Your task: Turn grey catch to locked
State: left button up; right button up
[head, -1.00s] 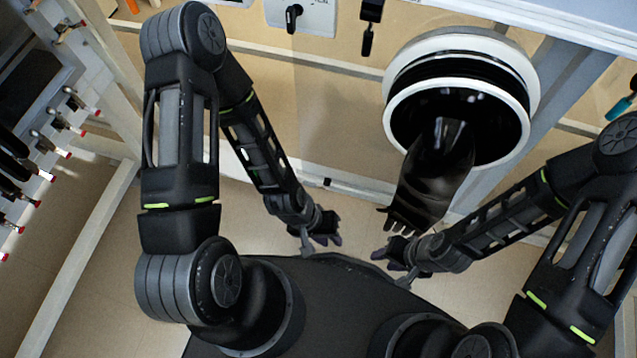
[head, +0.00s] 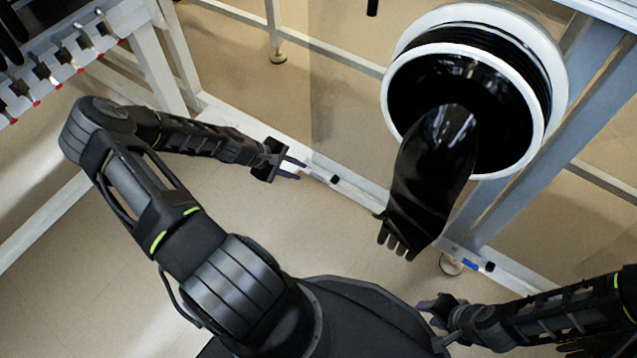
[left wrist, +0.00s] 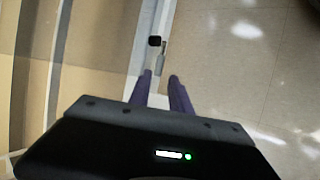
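A small grey piece with a black end (head: 334,180) sits on the low white rail in the head view. It also shows in the left wrist view (left wrist: 160,50), just beyond my fingertips. It may be the grey catch; its locked or unlocked setting is too small to read. My left gripper (head: 296,169) is left of it, pointing toward it along the rail, apart from it. Its two purple fingers (left wrist: 160,77) are separated with nothing between them. My right gripper (head: 428,307) is at lower right, away from the rail piece; its finger gap is unclear.
A white-ringed port (head: 552,75) with a hanging black glove (head: 430,185) is at upper right. A small blue piece with a black end (head: 471,265) sits on the rail below it. A rack with red-tipped pegs (head: 60,62) is at upper left. The floor by the rail is clear.

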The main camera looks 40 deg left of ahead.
aim_at(316, 178)
pick_arm(q)
jog(key=b+x, duration=0.3)
jog(key=x, duration=0.3)
jog(key=shift+w+d+f, duration=0.1)
jog(key=shift+d+f, duration=0.1)
jog(key=shift+f, duration=0.15)
jog(key=shift+w+d+f+b, duration=0.2)
jog(key=shift+w+f+b, duration=0.1)
jog(key=shift+w+f, duration=0.05)
grip_shut()
dwell(1.1)
